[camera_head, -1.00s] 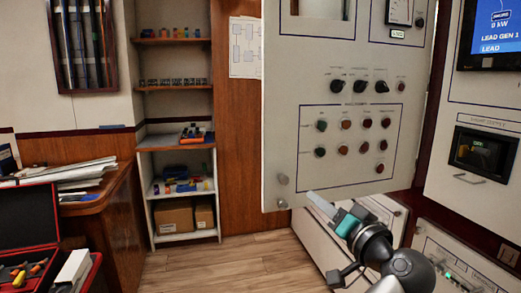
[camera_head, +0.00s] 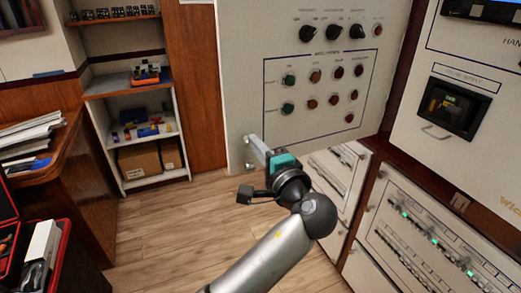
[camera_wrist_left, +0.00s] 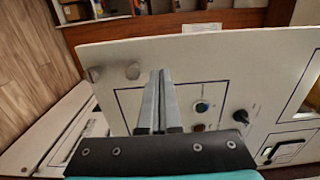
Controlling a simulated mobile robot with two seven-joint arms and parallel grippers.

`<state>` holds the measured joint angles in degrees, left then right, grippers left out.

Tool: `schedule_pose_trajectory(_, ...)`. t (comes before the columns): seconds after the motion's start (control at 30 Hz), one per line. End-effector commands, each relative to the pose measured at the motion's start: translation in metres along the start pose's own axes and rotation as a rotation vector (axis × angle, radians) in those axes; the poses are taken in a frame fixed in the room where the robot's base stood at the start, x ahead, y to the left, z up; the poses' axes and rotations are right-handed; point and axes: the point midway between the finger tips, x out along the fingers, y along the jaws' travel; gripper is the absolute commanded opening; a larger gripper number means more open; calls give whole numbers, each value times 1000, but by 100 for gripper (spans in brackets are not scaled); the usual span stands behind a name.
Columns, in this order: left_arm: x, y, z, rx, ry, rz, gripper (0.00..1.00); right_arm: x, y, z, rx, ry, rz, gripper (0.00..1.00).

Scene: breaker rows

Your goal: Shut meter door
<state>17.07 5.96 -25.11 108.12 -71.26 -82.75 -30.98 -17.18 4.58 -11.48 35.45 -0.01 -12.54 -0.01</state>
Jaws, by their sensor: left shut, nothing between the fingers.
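The meter door (camera_head: 295,70) is a large white panel with dark rotary knobs and several red and green buttons. It stands open, its free edge to the left and its right side near the cabinet. My left gripper (camera_head: 253,146) is shut and empty at the door's lower left corner, close to its edge. My right gripper is not seen.
The cabinet front (camera_head: 470,90) with a small display (camera_head: 452,107) and handle is at the right. A lower panel with green lights (camera_head: 430,235) is below it. Shelves (camera_head: 135,110) stand at the left, a red toolbox (camera_head: 55,250) at lower left. Wooden floor (camera_head: 170,240) is open between.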

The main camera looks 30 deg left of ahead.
Motion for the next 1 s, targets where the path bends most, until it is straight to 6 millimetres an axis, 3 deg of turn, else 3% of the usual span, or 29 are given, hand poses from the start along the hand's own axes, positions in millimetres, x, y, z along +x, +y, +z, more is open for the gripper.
schedule_pose_trajectory(0.2, 48, -1, 0, -1, -2, -3, 0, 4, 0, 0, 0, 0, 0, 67)
schedule_pose_trajectory(0.4, 76, 0, 0, -1, -1, -1, 0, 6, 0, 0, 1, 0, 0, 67)
schedule_pose_trajectory(1.0, 88, 0, 1, -1, 3, 0, 0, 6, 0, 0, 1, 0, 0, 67)
